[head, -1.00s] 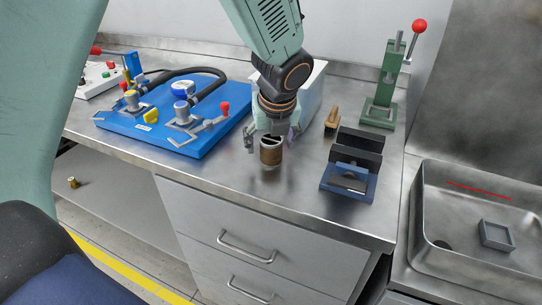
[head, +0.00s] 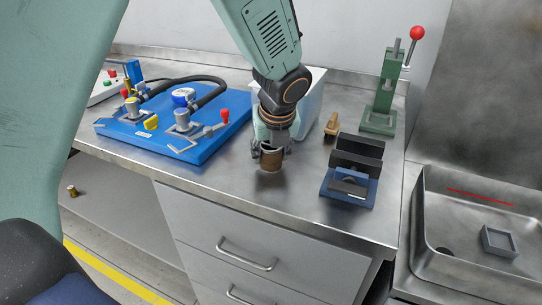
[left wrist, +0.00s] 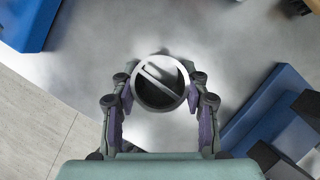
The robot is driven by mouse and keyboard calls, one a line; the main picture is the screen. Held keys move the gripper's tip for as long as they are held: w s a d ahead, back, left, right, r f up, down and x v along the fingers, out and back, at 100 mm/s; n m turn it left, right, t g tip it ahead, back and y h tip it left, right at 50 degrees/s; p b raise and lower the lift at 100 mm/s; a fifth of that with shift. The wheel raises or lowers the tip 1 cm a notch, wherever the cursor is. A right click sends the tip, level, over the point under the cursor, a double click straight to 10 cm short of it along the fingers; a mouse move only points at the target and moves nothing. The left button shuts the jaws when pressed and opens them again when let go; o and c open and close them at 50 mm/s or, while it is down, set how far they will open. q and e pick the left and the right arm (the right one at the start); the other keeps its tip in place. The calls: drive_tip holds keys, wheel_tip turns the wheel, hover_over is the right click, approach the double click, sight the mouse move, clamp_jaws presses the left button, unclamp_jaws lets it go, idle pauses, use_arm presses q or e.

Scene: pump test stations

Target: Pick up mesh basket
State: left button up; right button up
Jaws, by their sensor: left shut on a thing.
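The mesh basket (head: 270,160) is a small brown cylinder with a grey rim, upright at the front part of the steel bench top. In the left wrist view the basket (left wrist: 160,84) shows from above as a grey ring with a bar across its opening. My left gripper (head: 271,150) comes down over it from above, its two fingers against opposite sides. In the left wrist view the gripper (left wrist: 160,97) is shut on the basket. I cannot tell whether the basket's base touches the bench. My right gripper is not in view.
A blue plate (head: 150,140) with pump fittings and hoses lies left. A white bin (head: 312,95) stands behind the gripper. A wooden-handled tool (head: 332,124), a blue-black fixture (head: 352,170) and a green press (head: 384,95) stand right. A sink (head: 470,220) adjoins the bench.

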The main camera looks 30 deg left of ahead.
use_arm(q)
drive_tip(key=shift+f, duration=0.1)
drive_tip(key=c, duration=0.3)
